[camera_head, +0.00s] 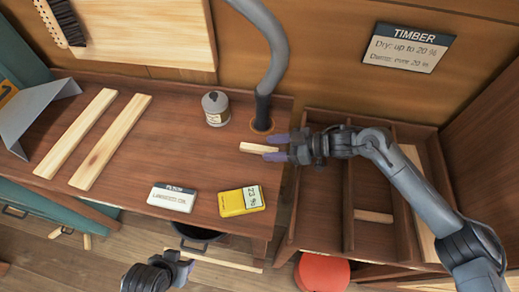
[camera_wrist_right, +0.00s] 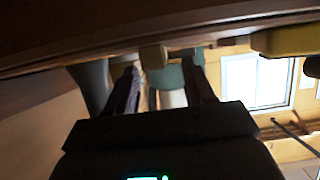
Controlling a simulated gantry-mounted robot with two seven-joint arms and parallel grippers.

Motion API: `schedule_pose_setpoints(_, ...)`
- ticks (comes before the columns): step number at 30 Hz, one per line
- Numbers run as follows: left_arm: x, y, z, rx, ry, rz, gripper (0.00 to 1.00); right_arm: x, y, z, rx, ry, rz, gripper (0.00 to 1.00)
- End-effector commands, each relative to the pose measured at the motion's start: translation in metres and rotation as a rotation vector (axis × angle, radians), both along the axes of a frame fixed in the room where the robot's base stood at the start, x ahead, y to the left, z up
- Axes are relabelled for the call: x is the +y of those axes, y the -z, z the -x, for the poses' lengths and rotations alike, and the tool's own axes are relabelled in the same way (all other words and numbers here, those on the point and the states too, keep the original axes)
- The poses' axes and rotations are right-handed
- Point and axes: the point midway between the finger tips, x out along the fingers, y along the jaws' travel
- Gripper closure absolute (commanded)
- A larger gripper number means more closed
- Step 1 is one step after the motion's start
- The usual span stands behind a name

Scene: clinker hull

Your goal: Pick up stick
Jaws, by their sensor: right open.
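A short pale wooden stick (camera_head: 258,148) lies near the right edge of the brown workbench (camera_head: 170,130). My right gripper (camera_head: 277,148) comes in from the right and is open, with its purple fingers at the stick's right end. In the right wrist view the stick's end (camera_wrist_right: 153,56) shows between and beyond the two fingers (camera_wrist_right: 160,80); I cannot tell whether they touch it. My left gripper (camera_head: 184,265) is low in the head view, in front of the bench and away from the stick; its opening is unclear.
Two long pale strips (camera_head: 75,133) lie at the bench's left. A grey can (camera_head: 215,108) and a grey hose (camera_head: 265,60) stand behind the stick. A yellow meter (camera_head: 242,201) and white label (camera_head: 171,198) lie in front. A divided wooden rack (camera_head: 320,205) is at right.

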Motion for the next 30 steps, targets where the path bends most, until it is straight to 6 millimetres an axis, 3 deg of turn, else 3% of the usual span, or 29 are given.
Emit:
schedule_pose_setpoints(6,0.000,0.009,0.000,0.001,0.000,0.000,0.52,0.025,0.010,-0.006,-0.001,-0.001,-0.001,0.47)
schedule_pose_setpoints(17,0.000,0.009,0.000,0.002,0.000,0.000,0.52,0.030,0.012,-0.007,0.000,0.000,0.001,0.48)
schedule_pose_setpoints(27,0.000,0.009,0.000,0.002,0.000,0.000,0.52,0.030,0.012,-0.007,0.000,0.000,0.001,1.00)
schedule_pose_setpoints(30,0.000,0.009,0.000,0.002,0.000,0.000,0.52,0.030,0.012,-0.007,0.000,0.000,0.000,1.00)
